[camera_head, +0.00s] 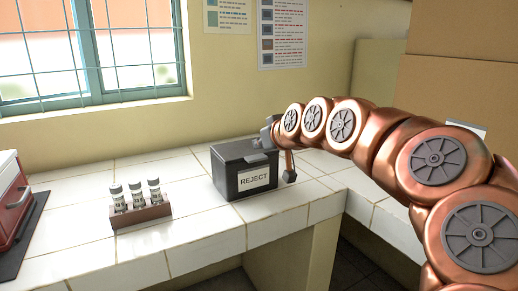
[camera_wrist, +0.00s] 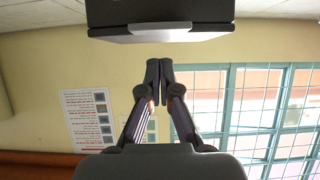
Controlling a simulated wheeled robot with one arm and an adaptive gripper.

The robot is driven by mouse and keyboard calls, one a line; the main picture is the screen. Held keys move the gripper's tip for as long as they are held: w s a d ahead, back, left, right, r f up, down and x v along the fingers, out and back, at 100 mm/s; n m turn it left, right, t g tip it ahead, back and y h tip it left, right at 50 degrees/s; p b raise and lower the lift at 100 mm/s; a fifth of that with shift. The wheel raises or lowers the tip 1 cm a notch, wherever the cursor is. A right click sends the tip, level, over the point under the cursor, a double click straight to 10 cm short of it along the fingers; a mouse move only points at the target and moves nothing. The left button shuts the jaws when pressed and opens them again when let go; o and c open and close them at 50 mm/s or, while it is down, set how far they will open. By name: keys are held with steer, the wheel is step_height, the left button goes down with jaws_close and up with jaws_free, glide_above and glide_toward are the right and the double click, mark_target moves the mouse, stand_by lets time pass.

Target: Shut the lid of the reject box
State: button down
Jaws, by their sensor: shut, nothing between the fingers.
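The reject box (camera_head: 232,183) is a dark grey box with a white REJECT label, standing on the white tiled counter. Its top looks dark and roughly level in the head view; I cannot tell whether the lid is fully down. A small grey latch-like piece shows at its upper front edge. My gripper (camera_wrist: 159,65) is shut and empty in the wrist view, its fingertips together just short of a dark box-like shape (camera_wrist: 160,15) with a pale edge, which looks like the reject box. In the head view my arm's end is at the box's far right corner, with the fingertips not clear.
A brown rack (camera_head: 141,216) with three capped vials stands on the counter left of the box. A red and white device (camera_head: 12,195) sits on a dark mat at the far left. Wall and window (camera_head: 95,50) lie behind. Bare counter lies in front of the box.

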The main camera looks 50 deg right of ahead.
steer(key=shift+s+f+b, duration=0.15)
steer(key=shift+f+b, duration=0.55)
steer(key=shift+s+f+b, duration=0.1)
steer(key=shift+f+b, duration=0.6)
steer(key=shift+a+f, duration=0.1)
steer(key=shift+f, duration=0.15)
steer(key=shift+a+f+b, duration=0.1)
steer(key=shift+f+b, duration=0.2)
steer(key=shift+f, duration=0.05)
steer(key=shift+r, duration=0.1)
step_height(320, 180, up, 11)
glide_above(258, 159)
steer(key=s, duration=0.2)
steer(key=shift+w+a, duration=0.1)
steer(key=shift+w, duration=0.15)
